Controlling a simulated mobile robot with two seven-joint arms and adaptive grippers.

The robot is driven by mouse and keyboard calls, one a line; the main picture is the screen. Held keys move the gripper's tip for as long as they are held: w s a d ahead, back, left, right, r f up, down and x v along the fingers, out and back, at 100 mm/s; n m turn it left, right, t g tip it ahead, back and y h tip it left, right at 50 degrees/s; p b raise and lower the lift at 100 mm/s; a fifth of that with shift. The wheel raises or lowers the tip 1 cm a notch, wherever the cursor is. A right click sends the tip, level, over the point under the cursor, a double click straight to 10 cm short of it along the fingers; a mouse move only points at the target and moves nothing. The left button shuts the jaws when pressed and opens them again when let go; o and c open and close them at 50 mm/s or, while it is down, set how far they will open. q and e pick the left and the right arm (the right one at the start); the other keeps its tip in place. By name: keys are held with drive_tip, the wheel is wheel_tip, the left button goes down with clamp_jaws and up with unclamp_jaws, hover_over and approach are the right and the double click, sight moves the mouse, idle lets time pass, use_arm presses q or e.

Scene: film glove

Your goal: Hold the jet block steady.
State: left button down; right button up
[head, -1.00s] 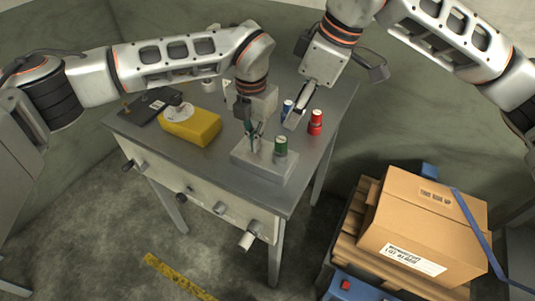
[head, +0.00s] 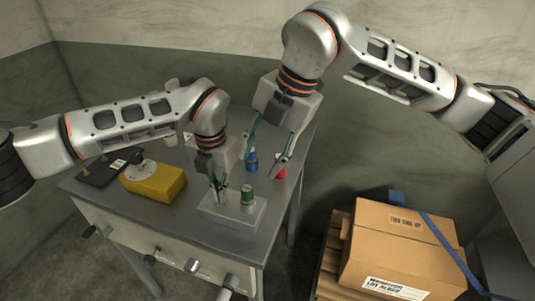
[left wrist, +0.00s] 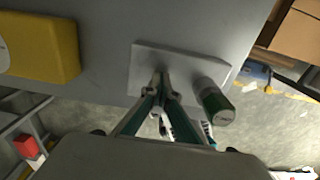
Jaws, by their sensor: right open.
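The jet block is a flat light-grey block (head: 232,215) near the table's front right corner; it also shows in the left wrist view (left wrist: 145,60). A green can-shaped piece (head: 247,196) stands on its right part and shows in the left wrist view (left wrist: 217,105). My left gripper (head: 218,187) reaches down onto the block, left of the green piece. In the left wrist view its fingertips (left wrist: 161,88) are close together on a narrow grey part of the block. My right gripper (head: 261,163) is open above the back right of the table, its fingers spread near the blue and red pieces.
A blue piece (head: 251,161) and a red piece (head: 281,172), partly hidden by my right finger, stand behind the block. A yellow block (head: 158,184) and a dark plate (head: 98,172) lie to the left. A cardboard box (head: 400,250) on a pallet stands right of the table.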

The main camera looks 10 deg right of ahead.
sight(249, 189)
drive_tip(key=a+f+n, duration=0.1)
drive_tip(key=f+n, duration=0.2)
drive_tip(key=n, duration=0.4)
drive_tip(key=a+f+n, duration=0.1)
drive_tip(key=f+n, duration=0.3)
drive_tip(key=n, duration=0.3)
drive_tip(key=w+a+f+n, duration=0.1)
drive_tip(key=f+n, duration=0.2)
drive_tip(key=n, duration=0.5)
drive_tip(key=shift+a+f+y, duration=0.15)
drive_tip(key=shift+f+y, duration=0.15)
drive_tip(key=shift+y, duration=0.1)
clamp_jaws()
